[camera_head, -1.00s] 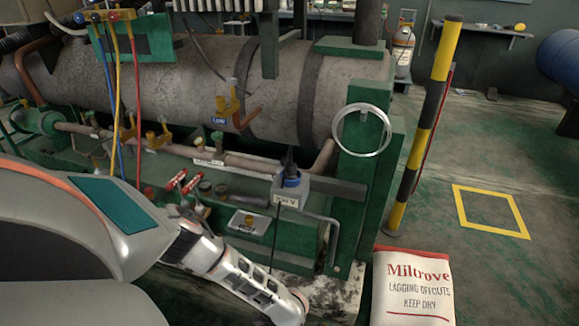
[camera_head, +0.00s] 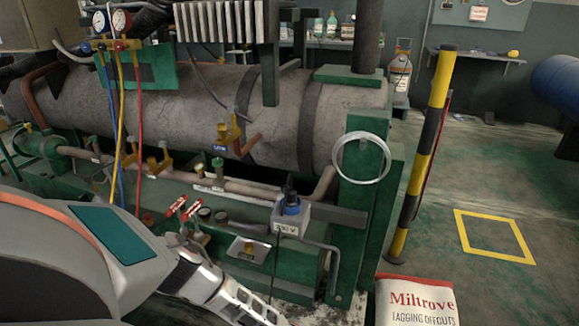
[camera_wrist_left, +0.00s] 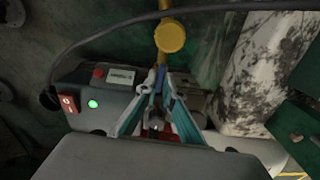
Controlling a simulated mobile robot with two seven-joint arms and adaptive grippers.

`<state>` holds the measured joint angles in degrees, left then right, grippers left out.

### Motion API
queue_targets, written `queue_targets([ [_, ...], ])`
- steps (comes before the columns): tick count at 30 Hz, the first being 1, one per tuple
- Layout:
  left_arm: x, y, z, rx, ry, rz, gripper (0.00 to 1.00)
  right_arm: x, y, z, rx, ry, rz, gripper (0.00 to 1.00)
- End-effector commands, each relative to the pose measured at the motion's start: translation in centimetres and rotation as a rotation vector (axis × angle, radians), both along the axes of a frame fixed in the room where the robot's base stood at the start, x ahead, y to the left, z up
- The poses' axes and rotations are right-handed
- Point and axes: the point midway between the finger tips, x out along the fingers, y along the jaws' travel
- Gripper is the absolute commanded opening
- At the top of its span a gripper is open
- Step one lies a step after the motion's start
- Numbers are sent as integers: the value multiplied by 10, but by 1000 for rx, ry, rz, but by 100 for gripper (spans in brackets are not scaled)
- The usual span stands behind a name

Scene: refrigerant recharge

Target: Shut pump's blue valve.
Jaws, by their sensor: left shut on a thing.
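In the left wrist view, the pump (camera_wrist_left: 115,98) is a grey box with a lit green button, a red switch and a small red cap. A yellow round cap (camera_wrist_left: 171,36) stands beyond it. My left gripper (camera_wrist_left: 157,76) has its teal-sided fingers closed around a small blue piece, seemingly the blue valve (camera_wrist_left: 158,82). The fingers hide most of it, so its handle angle cannot be told. Something red shows low between the fingers. My right gripper is not in view.
A gauge manifold (camera_head: 108,44) with yellow, blue and red hoses hangs before a large grey tank (camera_head: 190,100). Red-handled valves (camera_head: 180,208) stand on the green frame. A dark cable (camera_wrist_left: 200,10) crosses above the pump. A white sack (camera_head: 418,300) and striped post (camera_head: 425,150) stand right.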

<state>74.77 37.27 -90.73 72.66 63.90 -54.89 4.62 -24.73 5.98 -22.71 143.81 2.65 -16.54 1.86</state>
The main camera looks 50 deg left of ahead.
Motion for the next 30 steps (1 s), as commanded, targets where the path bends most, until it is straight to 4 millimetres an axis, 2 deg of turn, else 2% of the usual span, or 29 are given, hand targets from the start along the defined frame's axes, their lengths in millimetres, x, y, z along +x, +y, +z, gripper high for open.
queue_targets([
  [10,1,2,0,4,-3,-10,0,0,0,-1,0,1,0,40],
  [19,1,2,0,4,-2,-248,0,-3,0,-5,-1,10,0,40],
  [30,1,3,0,5,-2,-295,0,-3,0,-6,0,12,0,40],
])
